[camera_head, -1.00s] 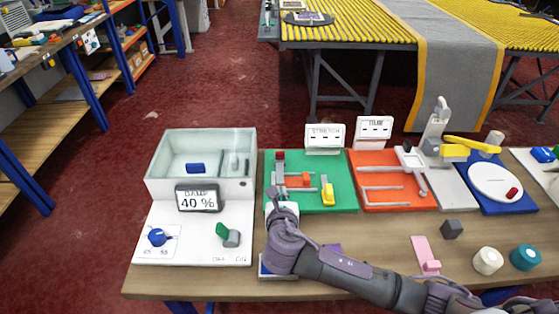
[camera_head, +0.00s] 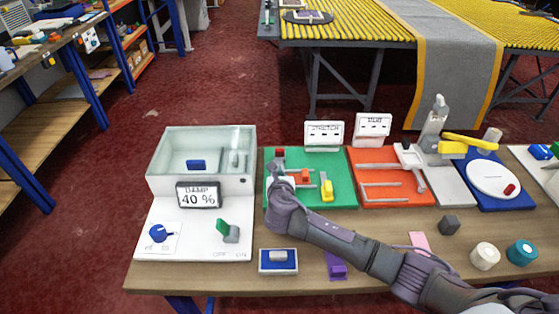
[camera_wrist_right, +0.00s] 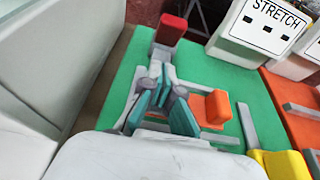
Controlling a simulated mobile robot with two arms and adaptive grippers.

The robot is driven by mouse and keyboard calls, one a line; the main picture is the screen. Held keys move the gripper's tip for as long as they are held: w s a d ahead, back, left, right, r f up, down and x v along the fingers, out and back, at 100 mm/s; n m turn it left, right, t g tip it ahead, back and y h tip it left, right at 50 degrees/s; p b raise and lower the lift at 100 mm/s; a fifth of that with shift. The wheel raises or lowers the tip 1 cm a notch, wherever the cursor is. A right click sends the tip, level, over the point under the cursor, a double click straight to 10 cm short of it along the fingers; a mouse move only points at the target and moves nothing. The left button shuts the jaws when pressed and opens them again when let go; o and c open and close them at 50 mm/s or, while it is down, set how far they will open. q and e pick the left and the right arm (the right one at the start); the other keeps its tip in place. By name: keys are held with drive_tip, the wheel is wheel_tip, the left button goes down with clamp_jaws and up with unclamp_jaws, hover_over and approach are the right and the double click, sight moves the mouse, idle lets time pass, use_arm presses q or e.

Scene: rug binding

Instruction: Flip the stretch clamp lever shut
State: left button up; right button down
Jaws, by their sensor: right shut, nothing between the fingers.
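The green stretch board (camera_head: 340,197) lies on the table below a white STRETCH sign (camera_head: 324,134). A red block (camera_head: 280,153) stands at its far left corner on a grey bar; it also shows in the right wrist view (camera_wrist_right: 171,28). An orange block (camera_head: 305,177) sits in the middle of the board and a yellow block (camera_head: 327,190) to its right. I cannot tell for certain which part is the clamp lever. My right gripper (camera_head: 277,170) is over the board's left side, its fingers (camera_wrist_right: 165,100) shut and empty, close to the orange block (camera_wrist_right: 212,105). My left gripper is not in view.
A clear-topped damp box (camera_head: 200,150) with a 40 % display stands left of the board. An orange board (camera_head: 400,195) adjoins on the right. A blue-and-white block (camera_head: 278,262) and a purple piece (camera_head: 336,265) lie near the table's front edge.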

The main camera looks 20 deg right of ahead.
sight(279, 156)
drive_tip(key=shift+w+d+r, duration=0.25)
drive_tip(key=shift+w+r, duration=0.5)
drive_tip(key=shift+w, duration=0.3)
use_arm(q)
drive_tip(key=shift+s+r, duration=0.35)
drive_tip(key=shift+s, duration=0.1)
use_arm(e)
drive_tip(key=shift+w+d+r, duration=0.15)
drive_tip(key=shift+w, duration=0.2)
